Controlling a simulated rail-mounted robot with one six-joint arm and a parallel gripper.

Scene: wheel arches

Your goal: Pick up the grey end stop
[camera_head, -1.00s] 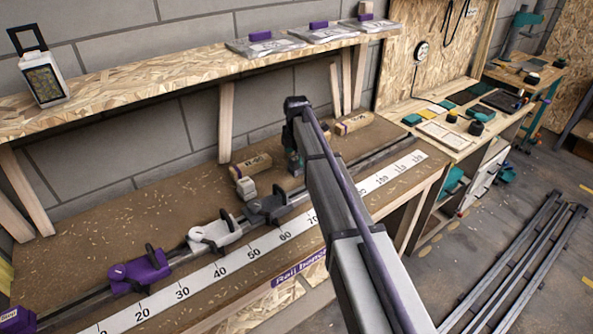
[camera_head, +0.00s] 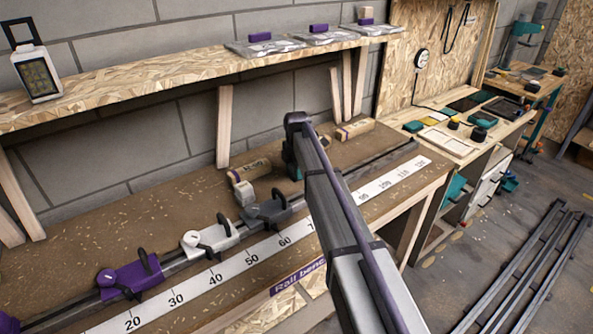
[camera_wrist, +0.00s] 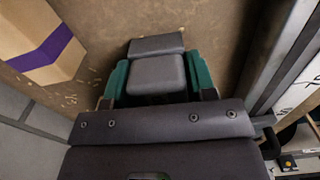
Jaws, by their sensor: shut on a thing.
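The grey end stop (camera_wrist: 157,72) is a grey block between the two teal fingers of my gripper (camera_wrist: 157,84) in the wrist view. The fingers are shut on its two sides. In the head view my gripper (camera_head: 294,168) is over the back part of the bench, behind the rail, mostly hidden by my arm. The end stop cannot be made out there. I cannot tell whether it is clear of the bench top.
The rail (camera_head: 178,263) bears a purple clamp (camera_head: 130,276), a white one (camera_head: 208,240) and a dark grey one (camera_head: 273,213). Banded wooden blocks (camera_head: 354,130) and a small pale block (camera_head: 245,194) lie behind it. A shelf (camera_head: 150,84) runs above the bench.

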